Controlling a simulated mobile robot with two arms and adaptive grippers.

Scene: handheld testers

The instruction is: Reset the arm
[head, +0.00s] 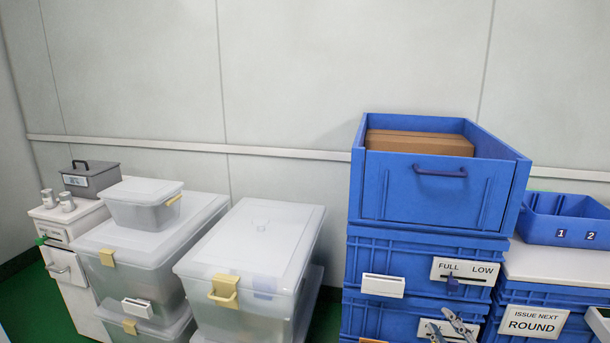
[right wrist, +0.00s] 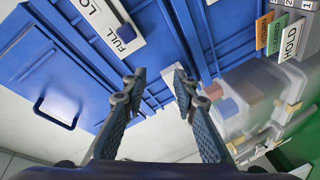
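My right gripper (head: 444,322) shows at the bottom of the head view, in front of the stacked blue crates. In the right wrist view its two fingers (right wrist: 158,84) are spread apart with nothing between them. The blue crate with the FULL/LOW plate (head: 466,271) is behind and above it; that plate (right wrist: 112,28) also shows in the right wrist view. My left gripper is not in view.
An open blue crate (head: 412,201) holding a cardboard box (head: 420,143) tops the stack. Clear lidded bins (head: 252,240) stand to the left. A numbered blue tray (head: 562,232) is to the right above the ROUND crate (head: 533,321). The wall is behind.

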